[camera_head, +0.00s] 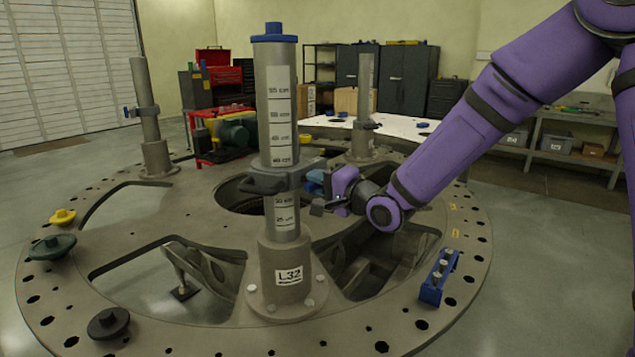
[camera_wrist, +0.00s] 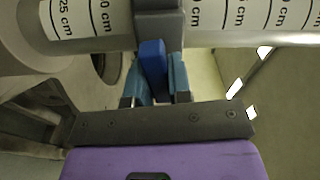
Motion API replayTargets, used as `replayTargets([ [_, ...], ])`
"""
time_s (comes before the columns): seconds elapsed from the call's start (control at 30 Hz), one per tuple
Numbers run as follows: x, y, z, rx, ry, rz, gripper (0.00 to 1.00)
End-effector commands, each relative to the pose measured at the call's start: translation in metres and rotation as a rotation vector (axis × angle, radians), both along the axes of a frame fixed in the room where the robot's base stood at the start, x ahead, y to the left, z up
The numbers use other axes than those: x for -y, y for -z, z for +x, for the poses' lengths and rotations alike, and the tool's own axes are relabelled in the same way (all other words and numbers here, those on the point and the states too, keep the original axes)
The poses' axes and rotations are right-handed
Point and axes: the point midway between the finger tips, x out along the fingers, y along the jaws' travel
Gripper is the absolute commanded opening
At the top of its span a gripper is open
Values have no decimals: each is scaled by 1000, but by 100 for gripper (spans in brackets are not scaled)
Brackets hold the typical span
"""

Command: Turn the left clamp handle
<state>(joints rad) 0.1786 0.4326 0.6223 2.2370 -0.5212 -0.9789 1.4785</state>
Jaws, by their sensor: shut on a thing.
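A grey clamp (camera_head: 275,181) sits around the near graduated post (camera_head: 282,110), which is marked L32 at its base. The clamp also shows at the top of the wrist view (camera_wrist: 160,25). Its blue handle (camera_wrist: 152,62) points from the clamp toward my wrist. My gripper (camera_head: 318,183) is at the right side of this clamp. In the wrist view its two teal fingers (camera_wrist: 162,78) stand on either side of the blue handle, shut on it. In the head view the handle is hard to tell from the fingers.
The post stands on a round turret plate (camera_head: 180,335) with large cut-outs. Another clamped post (camera_head: 148,125) stands at the left and one (camera_head: 364,105) behind. A blue bolt holder (camera_head: 437,277) lies at the right; a black knob (camera_head: 108,323) and green knob (camera_head: 52,247) lie at the left.

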Motion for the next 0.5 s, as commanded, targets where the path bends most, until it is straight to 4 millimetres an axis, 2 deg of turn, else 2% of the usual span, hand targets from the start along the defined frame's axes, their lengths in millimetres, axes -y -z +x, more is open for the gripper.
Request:
replayTargets([
  [0.5,1,2,0,-110,2,96,0],
])
